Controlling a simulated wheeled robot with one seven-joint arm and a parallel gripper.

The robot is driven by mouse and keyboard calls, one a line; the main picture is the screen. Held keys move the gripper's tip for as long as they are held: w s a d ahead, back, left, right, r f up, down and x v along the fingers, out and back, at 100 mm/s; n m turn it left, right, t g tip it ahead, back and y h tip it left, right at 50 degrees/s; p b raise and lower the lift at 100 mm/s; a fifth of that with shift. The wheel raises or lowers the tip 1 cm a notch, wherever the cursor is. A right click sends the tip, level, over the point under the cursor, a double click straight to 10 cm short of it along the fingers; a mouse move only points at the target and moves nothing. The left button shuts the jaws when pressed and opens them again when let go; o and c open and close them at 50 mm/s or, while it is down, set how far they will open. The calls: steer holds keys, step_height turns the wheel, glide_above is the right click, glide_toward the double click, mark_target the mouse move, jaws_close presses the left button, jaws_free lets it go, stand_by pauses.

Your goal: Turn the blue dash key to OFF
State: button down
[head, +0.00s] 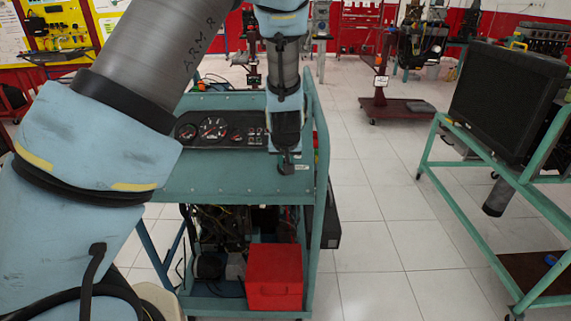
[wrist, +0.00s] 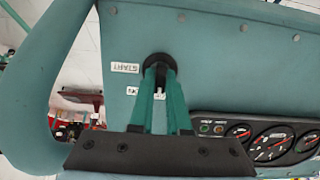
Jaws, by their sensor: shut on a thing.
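My gripper (wrist: 160,78) has its two green fingers together at a round black key switch (wrist: 158,60) on the teal dash panel (wrist: 215,75). The fingers are shut on the dash key, which is mostly hidden between them, so its colour and exact angle cannot be told. A white START label (wrist: 125,68) and a second, partly covered label (wrist: 131,91) sit beside the switch; the wrist picture is turned over. In the head view my gripper (head: 286,160) is at the right part of the engine trainer's panel (head: 225,177), and the key is hidden there.
Gauges (head: 213,129) sit left of my gripper on the dash. A teal frame post (head: 322,150) stands close on the right. A red box (head: 274,277) is on the trainer's lower shelf. A monitor (head: 505,100) on another teal stand is at right, with clear floor between.

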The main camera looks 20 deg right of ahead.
stand_by(0.3)
steer(key=c, duration=0.9)
jaws_free()
steer(key=p+v, duration=0.1)
steer(key=v, duration=0.9)
steer(key=shift+s+r, duration=0.25)
steer(key=shift+r, duration=0.05)
steer(key=shift+a, duration=0.15)
steer(key=s+a+n+g+y, duration=0.1)
steer(key=a, duration=1)
steer(key=s+a+r+n+g, duration=0.1)
steer(key=s+a, duration=0.1)
steer(key=a, duration=0.9)
steer(key=s+a+r+n+g+y, duration=0.1)
steer(key=s+a+g, duration=0.1)
steer(key=a, duration=0.9)
steer(key=shift+s+a+n+y, duration=0.2)
steer(key=shift+a+n+y, duration=0.1)
